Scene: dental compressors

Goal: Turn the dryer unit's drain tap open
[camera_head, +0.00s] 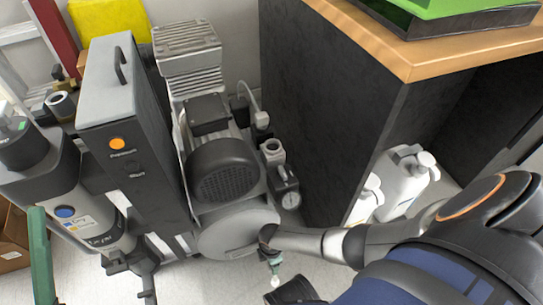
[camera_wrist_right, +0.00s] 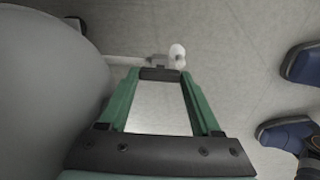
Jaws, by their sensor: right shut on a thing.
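My right gripper (camera_head: 273,259) reaches down beside the lower front end of the grey compressor tank (camera_head: 237,232). In the right wrist view its two green fingers (camera_wrist_right: 160,76) are shut on a dark tap handle (camera_wrist_right: 160,73). The drain tap has a grey body (camera_wrist_right: 157,60) and a pale round end (camera_wrist_right: 177,54), on a thin pipe (camera_wrist_right: 125,61) that runs from beside the tank. Which unit the pipe serves cannot be told. The dark tall unit (camera_head: 150,160) with an orange button stands left of the compressor.
A dark cabinet (camera_head: 330,110) with a wooden top stands right of the compressor, with white bottles (camera_head: 405,182) in its opening.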

